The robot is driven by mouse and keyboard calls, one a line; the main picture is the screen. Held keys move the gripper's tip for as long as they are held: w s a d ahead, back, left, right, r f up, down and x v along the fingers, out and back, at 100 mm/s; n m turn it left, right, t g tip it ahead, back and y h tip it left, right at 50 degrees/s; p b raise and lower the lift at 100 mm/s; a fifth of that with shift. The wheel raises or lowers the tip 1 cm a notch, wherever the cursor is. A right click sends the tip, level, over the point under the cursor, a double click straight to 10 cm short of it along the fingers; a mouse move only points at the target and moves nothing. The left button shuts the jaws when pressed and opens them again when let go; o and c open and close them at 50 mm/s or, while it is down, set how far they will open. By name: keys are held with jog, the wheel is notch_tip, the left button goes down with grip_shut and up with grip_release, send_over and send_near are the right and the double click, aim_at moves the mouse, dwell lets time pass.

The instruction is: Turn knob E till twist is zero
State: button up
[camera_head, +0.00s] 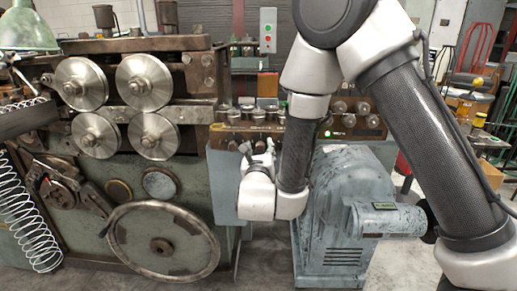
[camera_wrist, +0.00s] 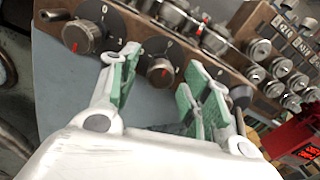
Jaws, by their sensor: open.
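My gripper (camera_wrist: 163,66) is open and empty, with green pads on its fingers. In the wrist view a dark round knob (camera_wrist: 160,73) with a red pointer mark shows between the fingertips; I cannot tell how far beyond them it lies. A second such knob (camera_wrist: 83,37) sits to its left on the brown panel (camera_wrist: 56,12). No letter naming knob E is readable. In the head view my gripper (camera_head: 257,150) is small, in front of the control panel.
Several metal knobs (camera_wrist: 257,50) line the panel farther right. In the head view, the coiler with steel rollers (camera_head: 145,80) and a large handwheel (camera_head: 163,243) stands left. A grey motor housing (camera_head: 335,215) stands below my arm. A coiled spring (camera_head: 30,235) hangs at far left.

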jog(key=c, duration=1.1)
jog(key=shift+o, duration=0.2)
